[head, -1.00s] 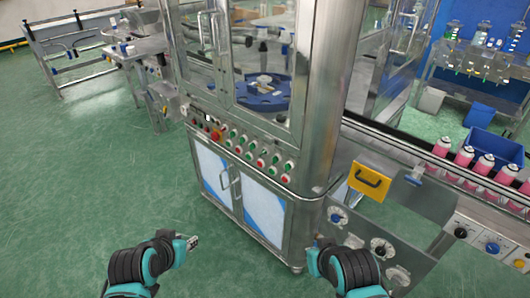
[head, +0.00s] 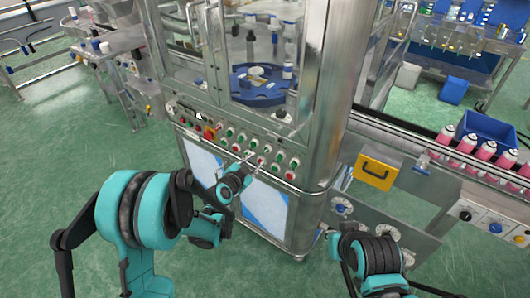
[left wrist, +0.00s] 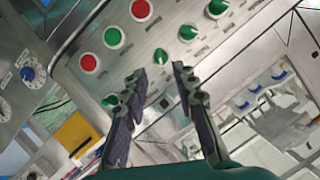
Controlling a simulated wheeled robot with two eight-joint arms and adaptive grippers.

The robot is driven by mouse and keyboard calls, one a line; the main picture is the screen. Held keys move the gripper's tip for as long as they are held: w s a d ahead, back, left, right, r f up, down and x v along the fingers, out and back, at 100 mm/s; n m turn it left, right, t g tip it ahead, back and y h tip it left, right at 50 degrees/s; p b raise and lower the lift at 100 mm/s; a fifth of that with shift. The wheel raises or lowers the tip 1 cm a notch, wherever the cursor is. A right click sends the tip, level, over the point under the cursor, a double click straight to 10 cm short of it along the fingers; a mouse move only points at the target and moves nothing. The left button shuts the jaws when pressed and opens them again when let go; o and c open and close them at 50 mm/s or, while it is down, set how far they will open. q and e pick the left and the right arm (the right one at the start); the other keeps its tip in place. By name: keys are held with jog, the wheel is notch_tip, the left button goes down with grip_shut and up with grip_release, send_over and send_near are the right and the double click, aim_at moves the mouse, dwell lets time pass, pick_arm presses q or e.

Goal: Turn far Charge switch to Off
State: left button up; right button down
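The control panel (head: 235,140) on the front of the steel machine carries rows of green and red buttons and green knobs. Its labels are too small to read, so I cannot tell which switch is the far Charge one. My left gripper (head: 250,161) is just in front of the panel. In the left wrist view my left gripper (left wrist: 159,82) is open and empty, its fingers pointing at the panel. A green knob (left wrist: 161,56) lies just beyond the fingertips, and another green knob (left wrist: 188,32) is behind it. My right gripper (head: 334,243) is low at the right, its fingers unclear.
A conveyor with pink cans (head: 466,143) runs to the right. A yellow handled plate (head: 375,172) and a lower dial panel (head: 342,206) stand right of the machine. Green floor at the left is open.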

aim_at(264, 153)
pick_arm(q)
jog(key=b+x, duration=0.2)
jog(key=x, duration=0.4)
jog(key=shift+w+d+f, duration=0.1)
jog(key=shift+f, duration=0.1)
jog(key=shift+w+d+f, duration=0.1)
jog(key=shift+w+d, duration=0.1)
jog(key=shift+w, duration=0.3)
jog(key=shift+c, duration=0.2)
grip_shut()
